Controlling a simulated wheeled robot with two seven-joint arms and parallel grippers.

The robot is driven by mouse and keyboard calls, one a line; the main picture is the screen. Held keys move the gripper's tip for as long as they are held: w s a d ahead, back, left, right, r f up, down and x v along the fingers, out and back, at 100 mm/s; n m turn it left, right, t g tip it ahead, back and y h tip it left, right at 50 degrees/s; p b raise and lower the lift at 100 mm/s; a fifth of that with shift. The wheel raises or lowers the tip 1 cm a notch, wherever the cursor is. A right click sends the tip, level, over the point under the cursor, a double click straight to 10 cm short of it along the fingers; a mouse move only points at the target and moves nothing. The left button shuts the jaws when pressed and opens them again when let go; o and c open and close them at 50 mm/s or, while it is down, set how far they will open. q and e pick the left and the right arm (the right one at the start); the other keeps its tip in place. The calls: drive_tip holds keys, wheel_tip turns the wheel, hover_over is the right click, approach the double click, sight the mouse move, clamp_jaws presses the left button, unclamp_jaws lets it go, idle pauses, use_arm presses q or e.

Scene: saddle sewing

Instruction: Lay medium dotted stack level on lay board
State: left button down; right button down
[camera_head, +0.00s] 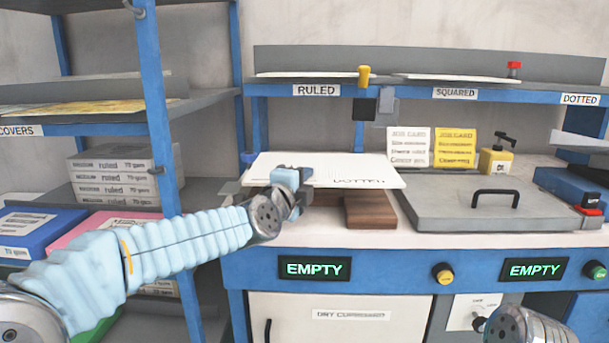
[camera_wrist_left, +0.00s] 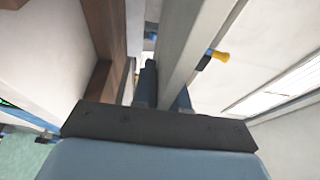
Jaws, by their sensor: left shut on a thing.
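The dotted stack (camera_head: 335,170) is a flat white slab in the head view, with DOTTED printed near its front edge. My left gripper (camera_head: 292,184) is shut on its front left part. The stack looks roughly level above brown wood (camera_head: 370,211), which seems to be the lay board; the stack hides much of it. In the left wrist view, the stack (camera_wrist_left: 190,50) appears as a pale slab seen edge-on at the left gripper (camera_wrist_left: 165,95). Brown wood (camera_wrist_left: 104,30) lies to its left with a gap between. My right gripper is out of view; only part of its arm shows bottom right.
A grey press plate (camera_head: 440,212) with a black handle lies right of the wood. A shelf labelled RULED, SQUARED and DOTTED (camera_head: 580,99) runs above. A blue post (camera_head: 155,110) stands left.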

use_arm(q)
drive_tip(key=shift+w+r, duration=0.1)
idle(0.3)
drive_tip(key=shift+f+b, duration=0.4)
drive_tip(key=shift+f, duration=0.05)
drive_tip(key=b, duration=0.4)
hover_over(304, 226)
wheel_tip(304, 226, down, 5)
drive_tip(key=shift+f, duration=0.1)
drive_tip(key=shift+f+b, duration=0.5)
drive_tip(key=shift+f, duration=0.25)
drive_tip(key=c, duration=1.1)
unclamp_jaws()
